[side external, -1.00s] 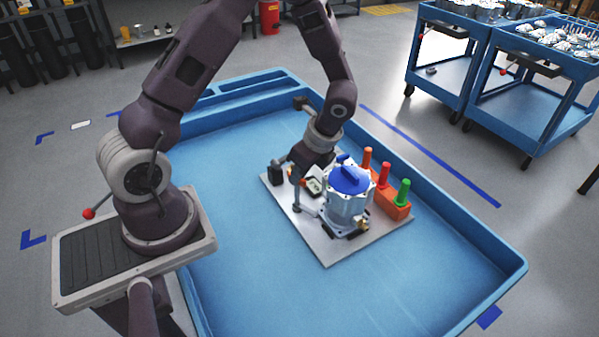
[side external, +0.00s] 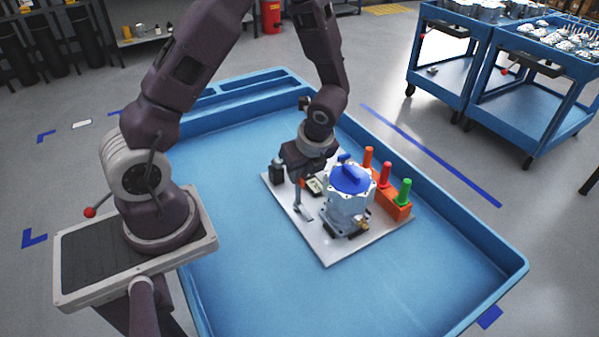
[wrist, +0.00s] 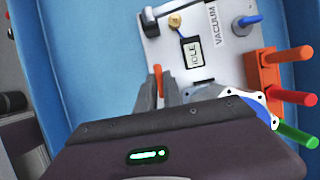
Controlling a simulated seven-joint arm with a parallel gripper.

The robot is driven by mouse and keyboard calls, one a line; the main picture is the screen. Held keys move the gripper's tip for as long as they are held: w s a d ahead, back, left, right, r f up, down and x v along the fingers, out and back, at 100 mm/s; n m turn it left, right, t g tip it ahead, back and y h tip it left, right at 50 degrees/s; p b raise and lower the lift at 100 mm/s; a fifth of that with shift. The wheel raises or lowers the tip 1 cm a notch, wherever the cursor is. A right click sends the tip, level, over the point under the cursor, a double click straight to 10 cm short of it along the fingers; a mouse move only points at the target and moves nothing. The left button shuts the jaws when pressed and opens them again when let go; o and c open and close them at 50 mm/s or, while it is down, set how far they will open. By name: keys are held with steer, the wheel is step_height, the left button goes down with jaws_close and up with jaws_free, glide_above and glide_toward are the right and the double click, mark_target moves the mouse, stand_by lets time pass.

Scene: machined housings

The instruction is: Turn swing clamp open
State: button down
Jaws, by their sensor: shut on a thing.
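The grey housing (side external: 345,212) with a blue top cap (side external: 350,179) stands upright on a pale fixture plate (side external: 328,254). The swing clamp (side external: 304,212) is on the plate at the housing's left, its flat arm pointing to the front, apart from the housing. My gripper (side external: 299,182) is low over the clamp, shut on its orange-red handle (side external: 302,183). In the wrist view my gripper's fingers (wrist: 162,88) sit at the orange handle (wrist: 158,78). The clamp's arm is hidden there, and the housing is mostly hidden behind my gripper body.
An orange block (side external: 397,210) with orange, red and green pegs stands right of the housing. A small "IDLE" display (wrist: 193,52), a "VACUUM" label (wrist: 217,28) and a black block (side external: 277,174) are on the plate. The blue tray (side external: 240,240) is clear around the plate.

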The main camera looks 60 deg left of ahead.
steer(key=c, duration=1.5)
jaws_free()
steer(key=v, duration=0.7)
steer(key=shift+r, duration=0.1)
steer(key=s+d+r+n+t+h, duration=0.1)
steer(key=s+d+r+n+t, duration=0.1)
steer(key=s+r+n, duration=0.3)
steer(key=s+d+r+n+t+h, duration=0.1)
steer(key=s+d+r+n+h, duration=0.1)
steer(key=s+r+n, duration=0.3)
steer(key=s+d+r+n+t+h, duration=0.1)
steer(key=s+d+r+n, duration=0.3)
steer(key=r+n, duration=0.4)
steer(key=shift+s+t, duration=0.8)
steer(key=shift+s, duration=0.05)
